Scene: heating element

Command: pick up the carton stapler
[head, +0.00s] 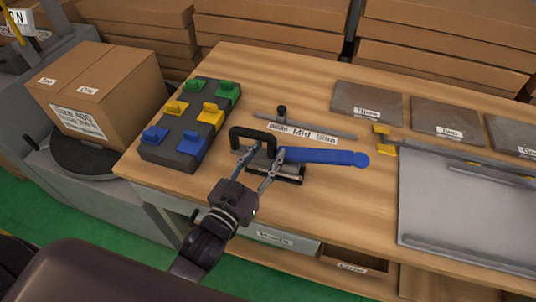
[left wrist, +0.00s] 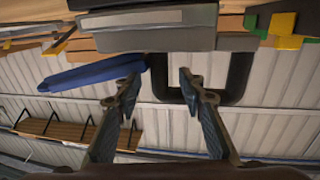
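The carton stapler lies on the wooden table in the head view, with a long blue handle (head: 325,156), a black loop handle (head: 250,131) and a dark base (head: 290,176). My left gripper (head: 259,153) reaches over it from the front, its two fingers spread and partly covering the stapler's middle. In the left wrist view the open fingertips (left wrist: 162,68) are close to the stapler's grey body (left wrist: 150,38). The blue handle (left wrist: 90,75) shows beside one finger and the black loop (left wrist: 240,80) beside the other. Nothing is gripped. Contact cannot be told. My right gripper is out of view.
A dark block with green, yellow and blue pieces (head: 186,146) stands left of the stapler. A labelled bar (head: 340,133) lies behind it. Dark plates (head: 367,103) and a grey metal tray (head: 450,215) are to the right. A cardboard box (head: 115,85) stands far left.

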